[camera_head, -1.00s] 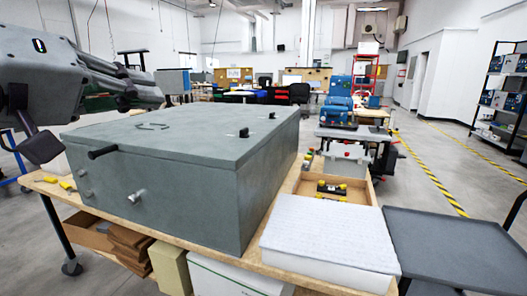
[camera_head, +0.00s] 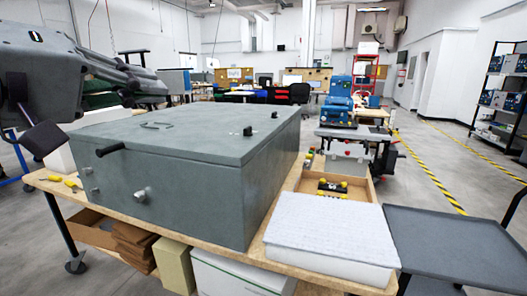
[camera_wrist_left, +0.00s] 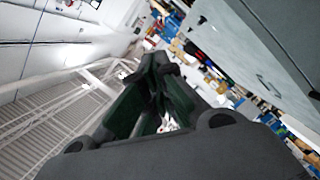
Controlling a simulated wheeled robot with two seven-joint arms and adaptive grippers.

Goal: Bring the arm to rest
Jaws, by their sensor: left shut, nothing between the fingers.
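My left arm comes in at the upper left of the head view. Its gripper (camera_head: 155,86) is in the air above and beyond the far left part of the grey analyser box (camera_head: 170,185), apart from it as far as I can tell. In the left wrist view the dark fingers with green inner sides come together at the tips (camera_wrist_left: 152,72), with nothing held. The grey box also shows in this view at the upper right (camera_wrist_left: 270,60). The box lid is down, with a small handle on top and a black knob at the front. My right gripper is not in view.
The box stands on a wooden workbench (camera_head: 120,212). A white foam block (camera_head: 330,232) and a wooden tray (camera_head: 358,188) with yellow-black parts lie to its right. A dark grey trolley top (camera_head: 450,245) is bare at the right. Yellow screwdriver-like tools lie at the bench's left end.

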